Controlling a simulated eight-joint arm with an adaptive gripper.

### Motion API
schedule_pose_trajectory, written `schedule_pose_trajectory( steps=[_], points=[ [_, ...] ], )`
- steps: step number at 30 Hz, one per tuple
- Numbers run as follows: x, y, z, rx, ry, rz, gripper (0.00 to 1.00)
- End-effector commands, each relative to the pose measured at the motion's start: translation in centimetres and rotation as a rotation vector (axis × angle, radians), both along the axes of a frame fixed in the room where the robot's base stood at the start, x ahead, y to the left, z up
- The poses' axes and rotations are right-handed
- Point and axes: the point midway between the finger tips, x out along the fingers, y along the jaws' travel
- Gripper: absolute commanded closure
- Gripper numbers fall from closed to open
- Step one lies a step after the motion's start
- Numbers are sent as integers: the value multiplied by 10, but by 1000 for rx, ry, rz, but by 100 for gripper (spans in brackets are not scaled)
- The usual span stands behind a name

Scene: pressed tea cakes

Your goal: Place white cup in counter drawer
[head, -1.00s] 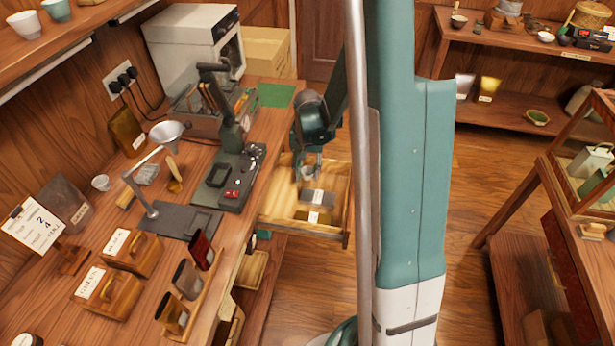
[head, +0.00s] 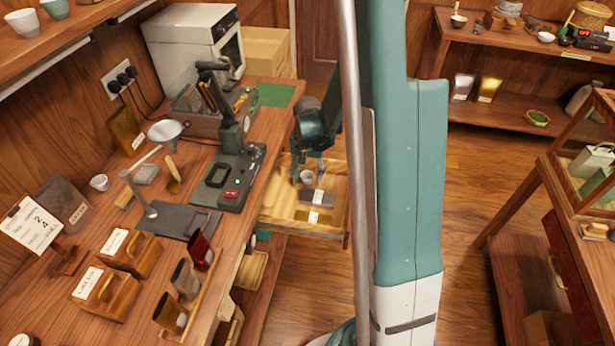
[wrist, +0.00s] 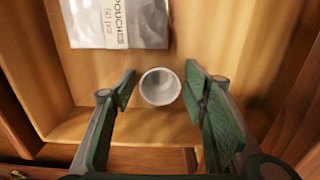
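A small white cup (head: 307,176) is inside the open counter drawer (head: 275,208), toward its back. The wrist view shows the cup (wrist: 160,87) from above, mouth facing the camera, apparently upright. My gripper (head: 308,167) is over the drawer. In the wrist view, its two green-padded fingers (wrist: 160,92) are open on either side of the cup, with a visible gap on each side. The cup's base is hidden, so its contact with the drawer floor cannot be seen directly.
A grey pouch packet (wrist: 118,22) lies in the drawer close to the cup. Another small white cup (head: 99,182) stands on the counter (head: 150,262), near a funnel stand (head: 150,208) and a dark press (head: 230,170). Wooden drawer walls surround my gripper closely.

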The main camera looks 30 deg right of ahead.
Motion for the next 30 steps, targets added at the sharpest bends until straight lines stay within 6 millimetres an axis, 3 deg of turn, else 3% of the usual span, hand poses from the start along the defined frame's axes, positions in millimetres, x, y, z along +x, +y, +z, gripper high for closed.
schedule_pose_trajectory(
  steps=[14, 30],
  points=[
    [0, 0, 9, 0, 0, 0, 56],
    [0, 0, 77, 0, 0, 0, 56]
  ],
)
